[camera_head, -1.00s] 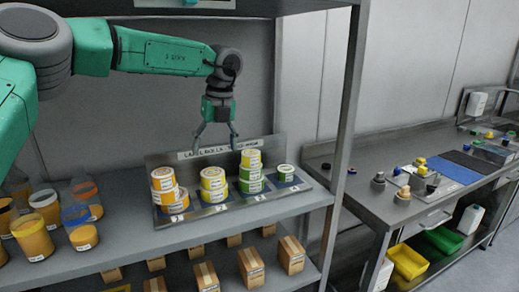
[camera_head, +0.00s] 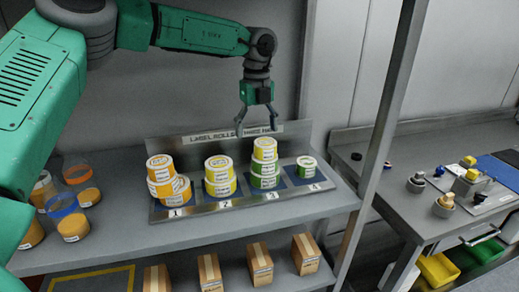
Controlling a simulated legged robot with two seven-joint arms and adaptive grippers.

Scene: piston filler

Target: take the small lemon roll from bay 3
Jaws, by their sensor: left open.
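The label roll rack (camera_head: 215,206) stands on the shelf with numbered bays 1 to 4. In bay 3, a small yellow, lemon-coloured roll (camera_head: 265,149) sits on top of stacked green rolls (camera_head: 264,176). My left gripper (camera_head: 256,130) points down with its fingers spread, above and slightly behind the lemon roll in the picture. It holds nothing, and a gap seems to remain between fingertips and roll. My right gripper is not in view.
Bay 1 holds orange-yellow rolls (camera_head: 164,184), bay 2 yellow rolls (camera_head: 219,182), bay 4 a low green-and-white roll (camera_head: 307,168). Jars (camera_head: 70,222) stand at the left. A shelf post (camera_head: 384,110) rises at the right, before a workbench (camera_head: 410,212).

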